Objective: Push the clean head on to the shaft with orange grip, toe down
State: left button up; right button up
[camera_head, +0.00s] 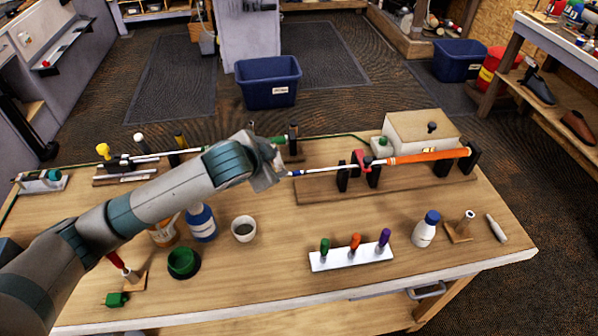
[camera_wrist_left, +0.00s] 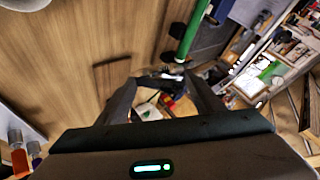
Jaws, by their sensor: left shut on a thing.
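The shaft with the orange grip (camera_head: 428,156) lies level on a wooden stand, held in a red clamp (camera_head: 359,160). Its bare tip (camera_head: 296,173) points left, with a dark blue part at its end. My left gripper (camera_head: 270,168) is just left of that tip, and its hand hides most of what it holds. In the left wrist view, my left gripper (camera_wrist_left: 160,88) has a dark thing (camera_wrist_left: 168,75) between its fingertips, which looks like the club head. I cannot tell which way its toe points, or whether it touches the shaft. My right gripper is not in view.
Another shaft with a green grip (camera_head: 293,139) lies behind; its grip also shows in the left wrist view (camera_wrist_left: 190,35). A rack (camera_head: 352,258) holds green, orange and purple tools. A white cup (camera_head: 244,229) and blue bottle (camera_head: 201,224) stand near my arm.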

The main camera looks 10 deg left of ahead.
pick_arm(q)
jog(key=shift+w+d+r, duration=0.15)
jog(key=shift+d, duration=0.45)
jog(key=o, duration=1.6)
jog(key=shift+d, duration=0.1)
jog(key=shift+c, duration=0.2)
jog(key=shift+d, duration=0.1)
jog(key=shift+s+a+r, duration=0.2)
jog(key=shift+s+r, duration=0.1)
jog(key=shift+s, duration=0.15)
jog(key=p+v, duration=0.6)
jog(key=v, duration=1)
jog(key=shift+r, duration=0.1)
